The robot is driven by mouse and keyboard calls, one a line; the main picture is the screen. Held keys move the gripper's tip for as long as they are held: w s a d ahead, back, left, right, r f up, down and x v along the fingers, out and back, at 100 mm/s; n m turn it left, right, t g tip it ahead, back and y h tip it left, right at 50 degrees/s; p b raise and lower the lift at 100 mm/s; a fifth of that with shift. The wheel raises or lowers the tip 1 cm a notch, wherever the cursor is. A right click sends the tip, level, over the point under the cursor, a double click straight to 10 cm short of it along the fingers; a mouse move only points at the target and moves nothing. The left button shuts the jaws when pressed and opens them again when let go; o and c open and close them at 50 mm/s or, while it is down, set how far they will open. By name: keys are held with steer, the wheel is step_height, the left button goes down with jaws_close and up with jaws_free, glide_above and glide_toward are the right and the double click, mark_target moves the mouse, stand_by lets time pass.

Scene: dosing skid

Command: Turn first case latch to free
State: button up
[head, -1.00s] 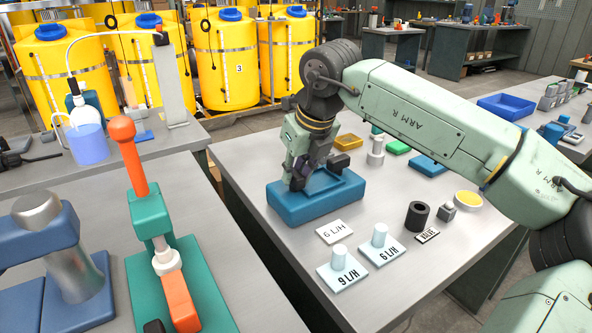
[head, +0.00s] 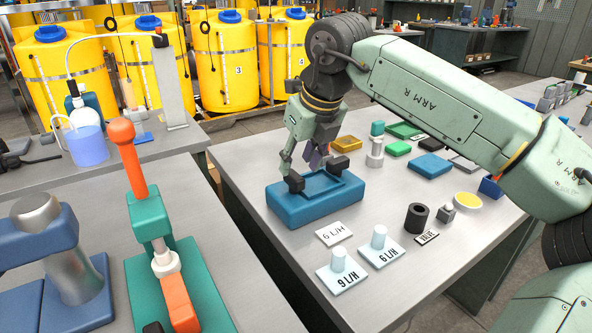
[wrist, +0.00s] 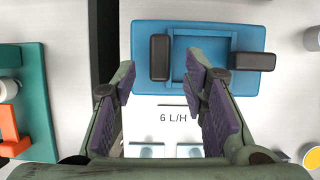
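A blue case (head: 318,207) with a sunken middle lies on the table. It has two black latches. The left latch (head: 294,183) stands lengthwise in the wrist view (wrist: 160,58), along the recess's left edge. The right latch (head: 339,165) lies crosswise in the wrist view (wrist: 252,61), reaching over the recess's right edge. My gripper (head: 301,163) is above the left latch, apart from it as far as I can see. In the wrist view my gripper (wrist: 159,82) is open and empty, and the left latch lines up with the gap between its purple-padded fingers.
A "6 L/H" plate (head: 335,233) lies close in front of the case. Two plates with pale knobs (head: 342,278) stand nearer, and a black cylinder (head: 416,217) is to the right. A gap separates this table from the left bench (head: 215,240).

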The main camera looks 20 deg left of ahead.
steer(key=v, duration=0.8)
steer(key=shift+f, duration=0.1)
